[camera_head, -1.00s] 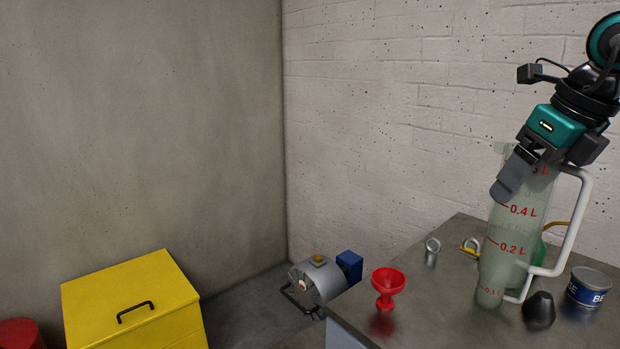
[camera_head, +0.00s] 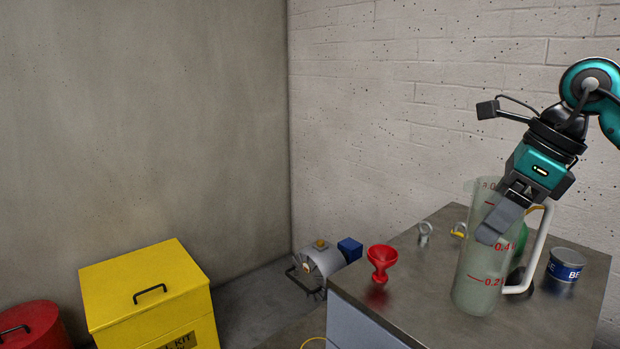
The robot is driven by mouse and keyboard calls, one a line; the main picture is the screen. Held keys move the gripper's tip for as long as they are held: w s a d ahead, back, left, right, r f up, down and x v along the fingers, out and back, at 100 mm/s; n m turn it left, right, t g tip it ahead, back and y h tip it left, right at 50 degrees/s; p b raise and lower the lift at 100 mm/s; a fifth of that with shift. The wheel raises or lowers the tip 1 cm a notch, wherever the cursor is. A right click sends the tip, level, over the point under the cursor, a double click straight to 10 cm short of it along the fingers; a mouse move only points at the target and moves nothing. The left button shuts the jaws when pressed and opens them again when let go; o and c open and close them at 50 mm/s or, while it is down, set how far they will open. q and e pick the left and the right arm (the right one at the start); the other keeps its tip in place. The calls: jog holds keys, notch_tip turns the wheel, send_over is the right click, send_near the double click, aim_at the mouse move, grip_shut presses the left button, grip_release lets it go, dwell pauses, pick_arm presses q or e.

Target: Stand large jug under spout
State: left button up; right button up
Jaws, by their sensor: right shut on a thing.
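The large jug (camera_head: 478,280) is tall, translucent and greenish, with red litre marks and a white handle (camera_head: 534,250) on its right side. It stands near upright, slightly tilted, over the right part of the metal-topped bench (camera_head: 430,318); I cannot tell whether its base touches the top. My right gripper (camera_head: 500,222) comes from the upper right and is shut on the jug near its upper part. A small grey machine with a blue block (camera_head: 322,262) sits low behind the bench's left edge; I cannot make out a spout on it. My left gripper is not in view.
A red funnel (camera_head: 381,260) stands at the bench's left edge. A blue-labelled tin (camera_head: 565,265) is right of the jug; a dark object and a green one are partly hidden behind it. Small metal fittings (camera_head: 425,232) lie at the back. A yellow box (camera_head: 150,290) and red container (camera_head: 32,325) stand left.

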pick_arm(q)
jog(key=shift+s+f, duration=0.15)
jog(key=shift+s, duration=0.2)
pick_arm(e)
jog(key=s+a+f+n+g+h, duration=0.1)
jog(key=s+a+f+n+g, duration=0.1)
jog(key=f+n, duration=0.4)
jog(key=s+a+f+n+g+h, duration=0.1)
jog(key=s+a+f+n+g, duration=0.1)
jog(key=f+n, duration=0.4)
jog(key=s+a+f+n+g+h, duration=0.1)
jog(key=s+a+f+n+g, duration=0.1)
jog(key=f+n, duration=0.5)
jog(key=shift+s+a+n+g+h, duration=0.45)
jog(key=shift+s+n, duration=0.35)
jog(key=shift+n, duration=2.1)
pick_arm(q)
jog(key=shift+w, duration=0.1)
pick_arm(e)
jog(key=shift+w+d, duration=0.1)
